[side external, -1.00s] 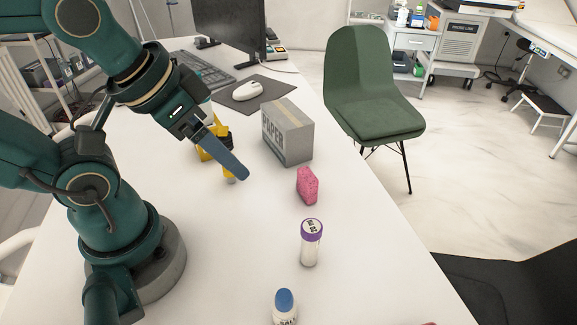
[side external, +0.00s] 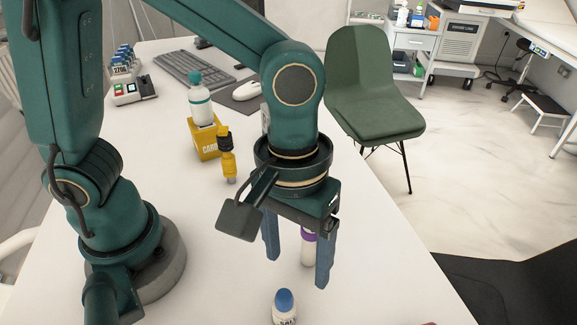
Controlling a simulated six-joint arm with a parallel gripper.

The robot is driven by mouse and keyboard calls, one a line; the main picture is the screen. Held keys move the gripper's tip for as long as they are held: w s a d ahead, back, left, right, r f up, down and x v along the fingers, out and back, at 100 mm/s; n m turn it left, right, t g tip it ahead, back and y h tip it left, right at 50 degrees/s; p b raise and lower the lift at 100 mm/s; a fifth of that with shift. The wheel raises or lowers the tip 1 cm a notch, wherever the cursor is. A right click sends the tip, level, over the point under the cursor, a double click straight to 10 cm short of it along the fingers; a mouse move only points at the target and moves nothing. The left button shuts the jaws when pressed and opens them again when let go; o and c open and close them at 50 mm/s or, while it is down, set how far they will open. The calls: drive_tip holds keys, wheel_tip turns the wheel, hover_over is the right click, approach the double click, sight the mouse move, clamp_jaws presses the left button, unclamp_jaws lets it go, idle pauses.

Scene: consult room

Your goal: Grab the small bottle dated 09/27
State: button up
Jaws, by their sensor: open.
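My gripper (side external: 298,272) points down over the front of the table with its two blue fingers apart. A small white bottle with a purple cap (side external: 308,248) stands upright, seen between the fingers and partly covered by the right one. I cannot tell whether the fingers straddle it or are nearer the camera. A white bottle with a blue cap (side external: 284,306) stands in front of the gripper. No 09/27 date is readable on any bottle now.
A yellow box (side external: 204,142) and a white bottle with a teal cap (side external: 201,105) stand behind the yellow bottle. Further back are a keyboard (side external: 190,74) and mouse (side external: 247,91). A green chair (side external: 375,85) stands beyond the table.

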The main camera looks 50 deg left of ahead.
sight(285, 294)
drive_tip(key=shift+m+g+y, duration=0.5)
drive_tip(key=shift+m, duration=0.2)
drive_tip(key=s+f, duration=0.1)
drive_tip(key=s+d+f, duration=0.1)
drive_tip(key=f, duration=0.1)
drive_tip(key=shift+s+d, duration=0.25)
drive_tip(key=shift+s, duration=0.15)
drive_tip(key=shift+s+f, duration=0.15)
drive_tip(key=shift+f, duration=1.05)
drive_tip(key=shift+s+f, duration=0.15)
drive_tip(key=shift+f, duration=1.05)
clamp_jaws()
